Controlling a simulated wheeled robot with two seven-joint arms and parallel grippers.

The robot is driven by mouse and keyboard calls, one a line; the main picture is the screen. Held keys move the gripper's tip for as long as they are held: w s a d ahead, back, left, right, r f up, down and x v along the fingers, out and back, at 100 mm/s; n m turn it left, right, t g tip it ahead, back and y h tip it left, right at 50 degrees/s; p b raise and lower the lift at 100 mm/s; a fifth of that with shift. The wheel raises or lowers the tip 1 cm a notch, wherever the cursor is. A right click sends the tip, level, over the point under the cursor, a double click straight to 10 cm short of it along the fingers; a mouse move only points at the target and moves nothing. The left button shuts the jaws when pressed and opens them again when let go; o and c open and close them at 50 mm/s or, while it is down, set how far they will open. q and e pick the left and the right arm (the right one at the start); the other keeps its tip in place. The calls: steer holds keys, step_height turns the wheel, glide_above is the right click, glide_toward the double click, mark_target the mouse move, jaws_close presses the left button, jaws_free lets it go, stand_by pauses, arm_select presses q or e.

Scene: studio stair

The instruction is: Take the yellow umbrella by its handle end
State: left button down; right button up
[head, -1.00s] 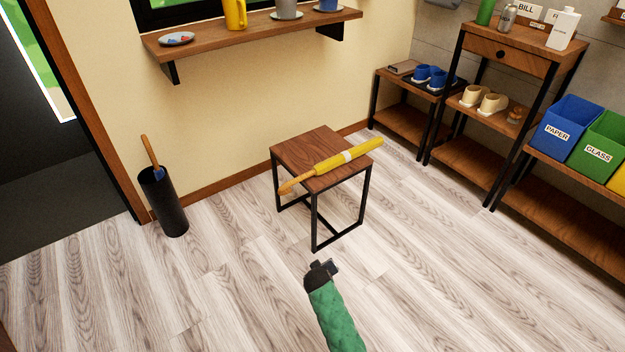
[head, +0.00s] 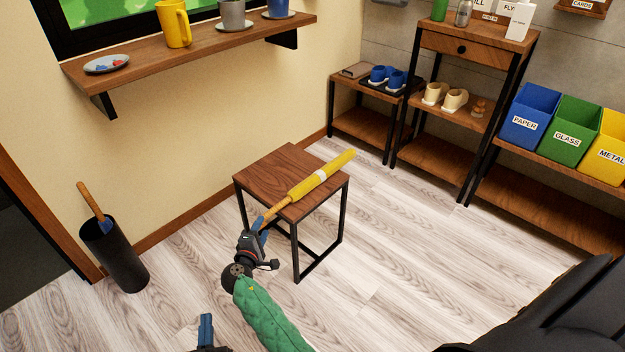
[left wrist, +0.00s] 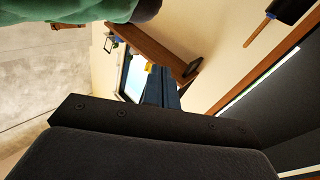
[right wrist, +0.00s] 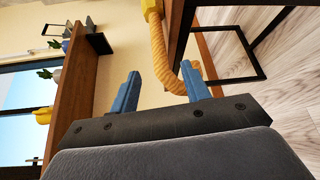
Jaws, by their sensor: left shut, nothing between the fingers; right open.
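The yellow umbrella (head: 325,173) lies across the wooden stool (head: 283,172), its tan handle end sticking out past the near left edge. My right gripper (head: 262,226) is at that handle end. In the right wrist view the curved handle (right wrist: 163,55) reaches between the two spread blue fingers (right wrist: 162,88), its hook close to the right-hand finger. The fingers are open; I cannot tell whether one touches it. My left gripper (head: 206,326) is low in the head view, away from the umbrella. Its blue fingers (left wrist: 162,86) are shut and empty in the left wrist view.
A black stand (head: 115,257) with another wooden handle (head: 90,201) stands left by the wall. A shelf with mugs (head: 200,47) hangs above. Floor right of the stool is clear.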

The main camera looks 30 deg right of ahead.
mark_target(270, 216)
steer(key=shift+x, duration=1.75)
steer(key=x, duration=0.3)
steer(key=shift+s+d+r, duration=0.1)
steer(key=shift+d, duration=0.25)
steer(key=shift+w+d, duration=0.2)
steer(key=shift+d, duration=0.05)
arm_select(q)
step_height(270, 216, up, 4)
steer(key=shift+f+t, duration=0.15)
steer(key=shift+t, duration=0.55)
arm_select(e)
jaws_close()
